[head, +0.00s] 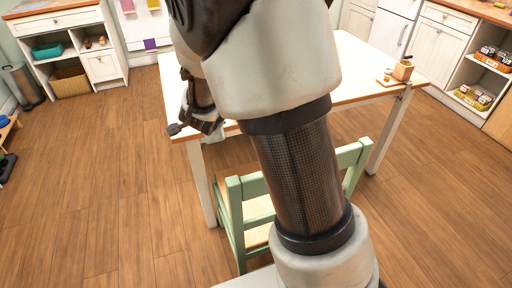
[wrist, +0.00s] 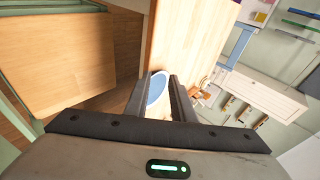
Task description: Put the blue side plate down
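The blue side plate (wrist: 157,88) shows in the wrist view as a narrow, foreshortened blue oval with a pale rim. It fills the gap between the two dark fingers of my gripper (wrist: 160,88), which are closed on it; the exact contact is hard to see. In the head view my gripper (head: 180,129) is at the left edge of the wooden-topped table (head: 352,62), about at tabletop height. The plate cannot be made out there; my own arm covers much of the middle. In the wrist view the tabletop (wrist: 190,35) lies just beyond the fingers.
A green chair (head: 240,205) stands at the table's near side, close under my arm. A small wooden holder (head: 402,70) stands at the table's right end. White cabinets (head: 440,45) line the back right, and a shelf unit (head: 70,50) stands back left.

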